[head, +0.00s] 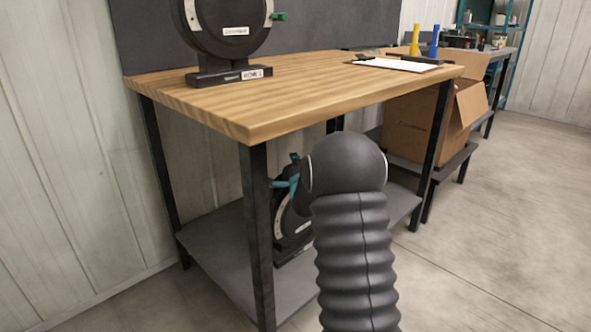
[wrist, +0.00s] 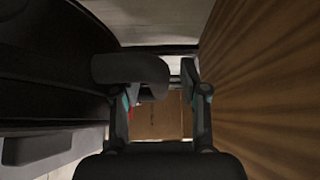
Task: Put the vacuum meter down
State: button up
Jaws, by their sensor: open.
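A dark round meter (head: 293,225) with a pale arc stands upright on the lower shelf (head: 215,240) of the wooden bench, partly hidden by a bench leg and my arm. My gripper (head: 292,182) is by its upper part, beneath the tabletop; teal parts show there. In the wrist view my gripper (wrist: 175,72) has its jaws apart, with a dark block at the left jaw. I cannot tell whether it touches the meter. A large dark body fills the left of that view, probably the meter. A similar meter (head: 228,28) stands on the tabletop (head: 300,85).
The tabletop is close above my gripper. A black leg (head: 257,235) stands at the bench's front corner. An open cardboard box (head: 412,125) is beyond the bench. The floor at right is clear.

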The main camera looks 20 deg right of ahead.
jog(key=v, duration=1.2)
jog(key=shift+r, duration=0.15)
